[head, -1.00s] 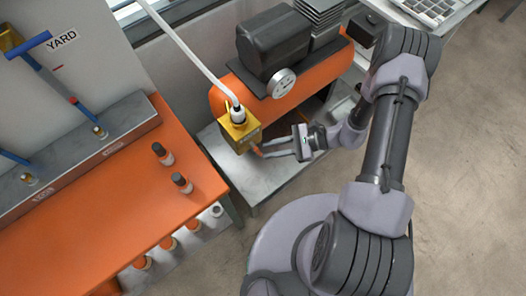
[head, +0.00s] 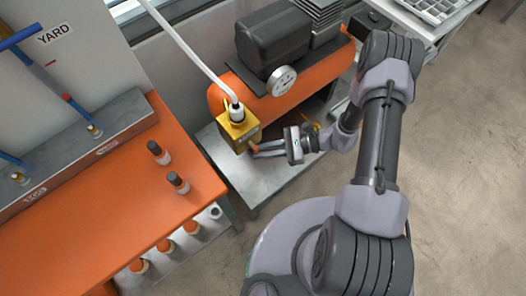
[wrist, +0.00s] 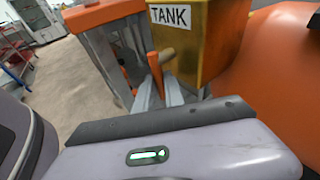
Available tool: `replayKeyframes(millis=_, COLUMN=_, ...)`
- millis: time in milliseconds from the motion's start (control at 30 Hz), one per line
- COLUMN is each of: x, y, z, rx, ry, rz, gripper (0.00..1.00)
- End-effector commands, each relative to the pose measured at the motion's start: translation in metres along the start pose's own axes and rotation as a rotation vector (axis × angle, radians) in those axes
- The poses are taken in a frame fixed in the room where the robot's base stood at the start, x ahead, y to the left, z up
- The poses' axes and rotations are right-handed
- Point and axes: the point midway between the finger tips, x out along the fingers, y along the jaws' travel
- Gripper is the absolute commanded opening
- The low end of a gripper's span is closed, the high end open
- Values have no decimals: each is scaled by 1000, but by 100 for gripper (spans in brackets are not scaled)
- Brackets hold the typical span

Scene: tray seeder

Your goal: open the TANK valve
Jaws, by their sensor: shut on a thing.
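The TANK valve is a yellow box (head: 238,131) on the left end of the orange tank, with a white hose running into its top. Its white TANK label (wrist: 170,17) is readable in the wrist view. A short brass-coloured stem (wrist: 167,54) sticks out of the box and carries an orange lever (wrist: 155,72). My gripper (head: 258,150) reaches in from the right, just below the box. In the wrist view, its two fingers (wrist: 160,92) are shut on the orange lever, one on each side. The lever's tip is partly hidden between the fingers.
The orange tank (head: 319,84) carries a dark motor (head: 272,37) and a round gauge (head: 281,81). A grey metal shelf (head: 254,180) lies below. An orange bench (head: 120,205) with small bottles stands left. Open floor (head: 465,180) lies right.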

Motion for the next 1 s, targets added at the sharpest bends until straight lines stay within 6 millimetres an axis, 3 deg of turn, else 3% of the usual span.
replayKeyframes(millis=33, x=4, y=1, z=-10, rx=24, ry=-36, rz=5, gripper=0)
replayKeyframes(millis=400, x=3, y=2, z=-2, rx=64, ry=-94, rz=14, gripper=0)
replayKeyframes(millis=433, x=3, y=2, z=-2, rx=64, ry=-94, rz=14, gripper=19)
replayKeyframes(millis=467, x=3, y=2, z=-2, rx=64, ry=-94, rz=14, gripper=22)
replayKeyframes(millis=867, x=3, y=2, z=-2, rx=63, ry=-93, rz=13, gripper=22)
replayKeyframes(millis=1000, x=-6, y=1, z=-2, rx=62, ry=-93, rz=10, gripper=22)
